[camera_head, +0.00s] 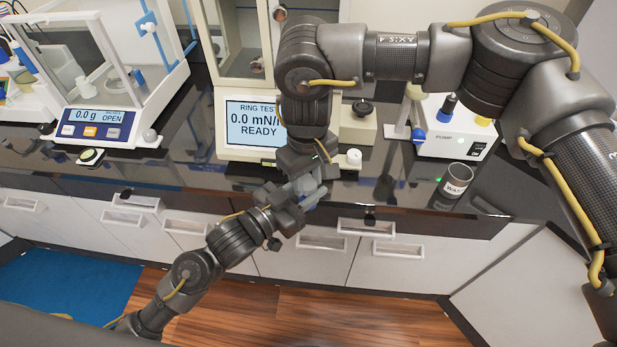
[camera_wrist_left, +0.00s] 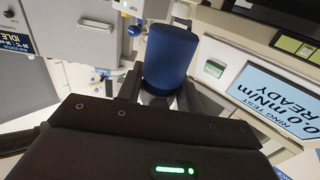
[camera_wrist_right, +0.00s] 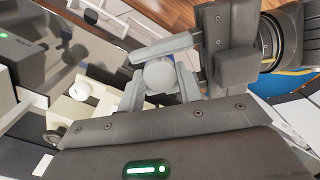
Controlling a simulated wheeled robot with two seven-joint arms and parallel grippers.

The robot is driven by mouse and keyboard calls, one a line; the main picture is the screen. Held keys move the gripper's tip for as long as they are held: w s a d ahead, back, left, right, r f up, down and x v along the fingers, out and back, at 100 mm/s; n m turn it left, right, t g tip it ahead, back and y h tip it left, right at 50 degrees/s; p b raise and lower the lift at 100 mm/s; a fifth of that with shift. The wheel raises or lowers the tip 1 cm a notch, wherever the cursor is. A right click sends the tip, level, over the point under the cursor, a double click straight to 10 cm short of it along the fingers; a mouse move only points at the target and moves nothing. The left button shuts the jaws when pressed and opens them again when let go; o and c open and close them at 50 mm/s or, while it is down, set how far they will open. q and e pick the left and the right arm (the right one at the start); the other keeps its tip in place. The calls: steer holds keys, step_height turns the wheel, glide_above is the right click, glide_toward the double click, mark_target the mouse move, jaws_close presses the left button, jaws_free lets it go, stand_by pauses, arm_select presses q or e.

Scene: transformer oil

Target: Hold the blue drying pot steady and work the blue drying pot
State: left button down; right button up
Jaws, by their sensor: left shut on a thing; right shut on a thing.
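The blue drying pot (camera_wrist_left: 170,58) shows as a blue cylinder in the left wrist view, between the fingers of my left gripper (camera_wrist_left: 158,95), which is shut on it. In the head view my left gripper (camera_head: 290,214) and my right gripper (camera_head: 306,186) meet in front of the counter and mostly hide the pot. My right gripper (camera_wrist_right: 160,80) is shut on a pale round part (camera_wrist_right: 159,75) in the right wrist view. It looks like the pot's lid or top, but I cannot tell how it joins the blue body.
The ring test instrument (camera_head: 252,128) reads 0.0 mN/m READY on the counter behind the grippers. A glass-sided balance (camera_head: 98,128) stands left. A pump box (camera_head: 455,135) and a waste cup (camera_head: 456,180) stand right. White drawers (camera_head: 385,262) lie below the counter edge.

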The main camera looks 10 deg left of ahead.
steer(key=n, duration=0.3)
steer(key=o, duration=1.1)
steer(key=shift+r, duration=0.1)
